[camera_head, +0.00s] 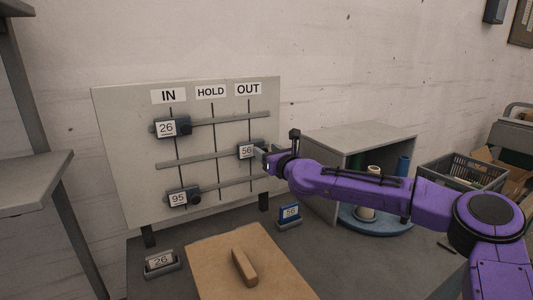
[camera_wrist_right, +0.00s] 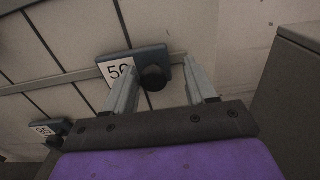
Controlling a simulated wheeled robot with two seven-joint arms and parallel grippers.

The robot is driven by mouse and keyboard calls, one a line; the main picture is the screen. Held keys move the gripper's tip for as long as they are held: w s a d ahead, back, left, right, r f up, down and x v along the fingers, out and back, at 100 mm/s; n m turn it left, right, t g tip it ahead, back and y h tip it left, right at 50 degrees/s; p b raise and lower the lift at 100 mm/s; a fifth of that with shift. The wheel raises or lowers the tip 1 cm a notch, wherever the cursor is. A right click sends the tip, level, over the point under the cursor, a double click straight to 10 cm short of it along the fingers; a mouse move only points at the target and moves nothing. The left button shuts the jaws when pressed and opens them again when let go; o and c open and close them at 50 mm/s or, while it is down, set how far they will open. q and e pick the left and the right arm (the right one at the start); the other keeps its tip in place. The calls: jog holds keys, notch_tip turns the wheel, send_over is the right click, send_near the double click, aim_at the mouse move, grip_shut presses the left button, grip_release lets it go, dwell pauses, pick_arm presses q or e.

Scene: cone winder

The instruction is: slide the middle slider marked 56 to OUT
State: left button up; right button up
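The board (camera_head: 130,120) has IN, HOLD and OUT columns and several horizontal rails. The middle slider marked 56 (camera_head: 246,152) sits on the middle rail in line with the OUT column. In the right wrist view, its card (camera_wrist_right: 118,71) and dark round knob (camera_wrist_right: 153,79) show. My right gripper (camera_head: 267,158) is at the right of this slider, facing the board. In the right wrist view its fingers (camera_wrist_right: 163,90) are apart, with the knob between their tips and visible gaps. My left gripper is not in view.
Slider 26 (camera_head: 167,128) on the top rail and slider 95 (camera_head: 179,198) on the bottom rail are both at IN. A wooden board with a handle (camera_head: 225,262), small tags 26 (camera_head: 160,263) and 56 (camera_head: 289,215), and a grey open housing (camera_head: 345,140) stand nearby.

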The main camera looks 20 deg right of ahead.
jog(key=shift+s+a, duration=0.1)
jog(key=shift+s, duration=0.1)
jog(key=s+d, duration=0.1)
jog(key=s, duration=0.9)
